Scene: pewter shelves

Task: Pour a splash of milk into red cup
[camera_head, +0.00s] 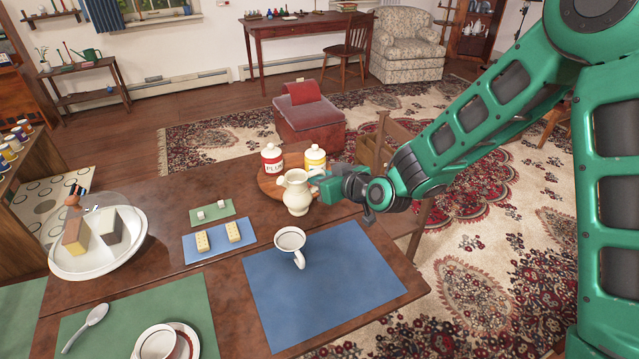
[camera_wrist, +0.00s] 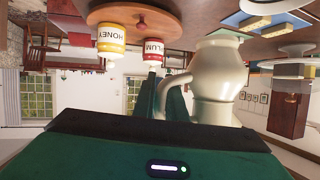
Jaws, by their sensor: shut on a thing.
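A cream pitcher (camera_head: 296,193) is upright near the table's far right edge, in front of the jars. My gripper (camera_head: 318,180) is shut on its handle from the right. The wrist view shows the pitcher (camera_wrist: 216,85) upside down, with my gripper (camera_wrist: 163,98) at its handle. I cannot tell whether its base touches the table, and its inside is hidden. No wholly red cup shows.
A plum jar (camera_head: 272,159) and a honey jar (camera_head: 315,159) stand on a round wooden board (camera_head: 268,186) behind the pitcher. Small trays with blocks (camera_head: 218,240) lie left of it. A domed plate (camera_head: 98,262) stands far left. The blue placemat's right part is clear.

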